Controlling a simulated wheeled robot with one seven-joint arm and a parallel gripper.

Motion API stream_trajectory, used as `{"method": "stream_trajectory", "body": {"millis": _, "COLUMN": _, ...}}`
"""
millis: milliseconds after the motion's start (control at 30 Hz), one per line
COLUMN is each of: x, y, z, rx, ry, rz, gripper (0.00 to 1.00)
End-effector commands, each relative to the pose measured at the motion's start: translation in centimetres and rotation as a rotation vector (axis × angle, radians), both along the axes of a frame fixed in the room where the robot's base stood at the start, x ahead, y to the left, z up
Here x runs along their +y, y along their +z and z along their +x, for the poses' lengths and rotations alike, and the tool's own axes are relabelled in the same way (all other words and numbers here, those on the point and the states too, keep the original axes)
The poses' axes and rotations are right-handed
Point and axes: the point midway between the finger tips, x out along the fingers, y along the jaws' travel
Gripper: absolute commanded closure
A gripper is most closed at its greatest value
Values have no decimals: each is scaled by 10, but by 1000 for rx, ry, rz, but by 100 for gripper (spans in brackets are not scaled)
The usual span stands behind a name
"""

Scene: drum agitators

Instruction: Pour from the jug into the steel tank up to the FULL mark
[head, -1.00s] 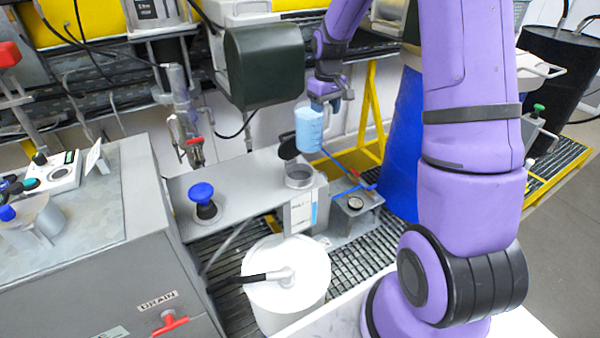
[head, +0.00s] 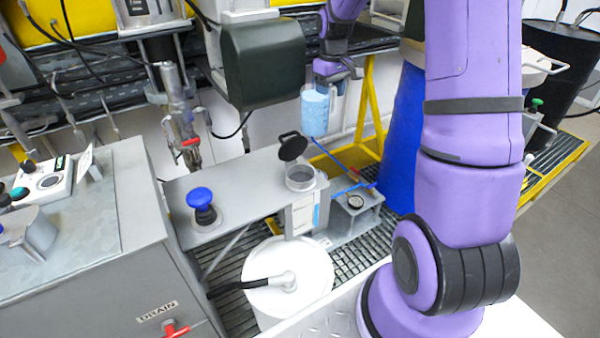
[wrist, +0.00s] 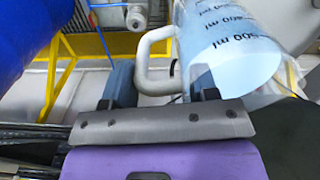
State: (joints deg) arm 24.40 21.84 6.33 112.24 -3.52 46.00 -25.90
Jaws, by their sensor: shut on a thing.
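The clear jug (head: 314,114) holds pale blue liquid and looks about upright in the head view. In the wrist view the jug (wrist: 225,45) shows ml markings and a white handle (wrist: 152,62). My gripper (head: 335,72) is shut on the jug at its handle; in the wrist view my gripper's fingers (wrist: 162,88) sit on both sides of the handle's lower part. The jug hangs above and slightly behind the steel tank's open round neck (head: 300,177), with no stream visible. The tank's black lid (head: 292,146) is flipped open. A pale gauge label (head: 305,213) is on the tank's front; a FULL mark is unreadable.
A blue knob (head: 201,198) stands on the grey top left of the neck. A dark green motor housing (head: 262,62) hangs left of the jug. A white drum (head: 287,278) stands in front, and a blue drum (head: 400,150) behind right. A yellow frame (head: 368,110) is near the jug.

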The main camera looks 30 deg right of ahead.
Motion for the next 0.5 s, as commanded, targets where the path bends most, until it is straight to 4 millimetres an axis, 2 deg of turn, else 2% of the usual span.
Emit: {"method": "stream_trajectory", "body": {"millis": 500, "x": 2, "y": 5, "z": 0, "rx": -29, "ry": 2, "rz": -166, "gripper": 96}}
